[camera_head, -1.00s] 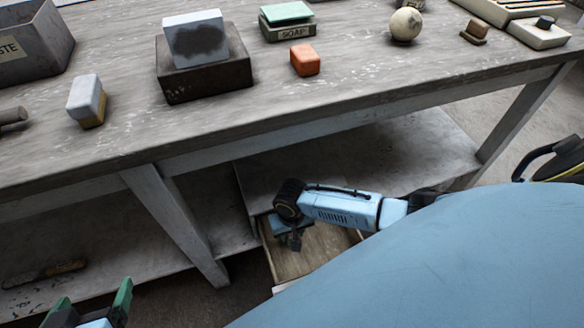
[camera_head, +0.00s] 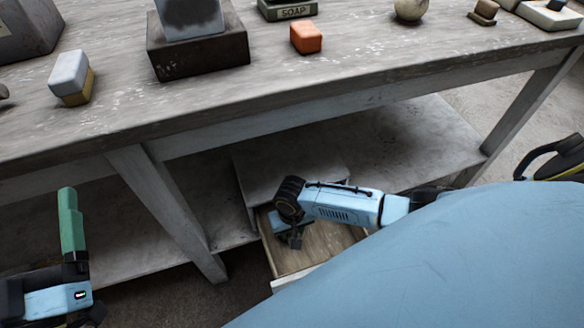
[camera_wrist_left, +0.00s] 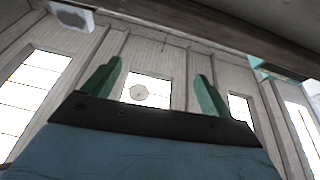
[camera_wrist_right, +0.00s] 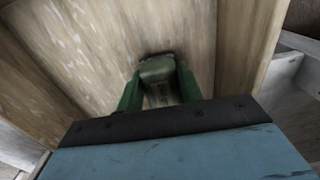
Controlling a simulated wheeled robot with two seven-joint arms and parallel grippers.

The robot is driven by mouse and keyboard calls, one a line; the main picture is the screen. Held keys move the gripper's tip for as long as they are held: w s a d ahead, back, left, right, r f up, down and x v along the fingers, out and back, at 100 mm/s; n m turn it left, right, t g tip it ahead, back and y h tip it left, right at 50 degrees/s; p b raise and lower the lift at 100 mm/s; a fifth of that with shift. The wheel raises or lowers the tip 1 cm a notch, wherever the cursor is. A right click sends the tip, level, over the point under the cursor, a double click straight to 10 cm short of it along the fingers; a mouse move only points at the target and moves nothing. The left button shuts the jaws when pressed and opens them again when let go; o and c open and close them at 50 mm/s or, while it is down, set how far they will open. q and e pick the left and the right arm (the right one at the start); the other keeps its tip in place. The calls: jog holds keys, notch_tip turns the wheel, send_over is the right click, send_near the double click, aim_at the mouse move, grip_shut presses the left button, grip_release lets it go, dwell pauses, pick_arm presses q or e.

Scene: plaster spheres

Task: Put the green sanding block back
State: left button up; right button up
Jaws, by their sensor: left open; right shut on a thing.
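The green sanding block (camera_wrist_right: 158,72) shows in the right wrist view as a dull, dark green block between the green fingers of my right gripper (camera_wrist_right: 157,88). The right gripper is shut on it, down inside an open wooden drawer below the bench. In the head view this right gripper (camera_head: 293,238) is over the drawer, and the block cannot be made out there. My left gripper (camera_head: 72,222) is at the lower left of the head view, in front of the bench. Its fingers stand apart and empty in the left wrist view (camera_wrist_left: 155,85).
The open drawer (camera_head: 318,252) has a bare wooden floor and close side walls around my right gripper. Above is the bench top (camera_head: 200,105), with an orange block (camera_head: 306,38), a white-and-tan block (camera_head: 72,78) and a dark box (camera_head: 198,55). A bench leg (camera_head: 165,205) stands left of the drawer.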

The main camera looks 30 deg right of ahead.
pick_arm(q)
jog(key=shift+s+r+t+h+b, duration=0.25)
jog(key=shift+s+r+t, duration=0.3)
jog(key=shift+r+t, duration=0.25)
jog(key=shift+s+r+t+h+b, duration=0.2)
jog(key=shift+s+r+t, duration=0.3)
jog(key=shift+r+t, duration=0.3)
pick_arm(e)
jog(key=shift+f, duration=0.6)
pick_arm(q)
jog(key=shift+r, duration=0.1)
pick_arm(e)
jog(key=shift+f, duration=0.2)
jog(key=o, duration=1.1)
jog(key=shift+c, duration=0.2)
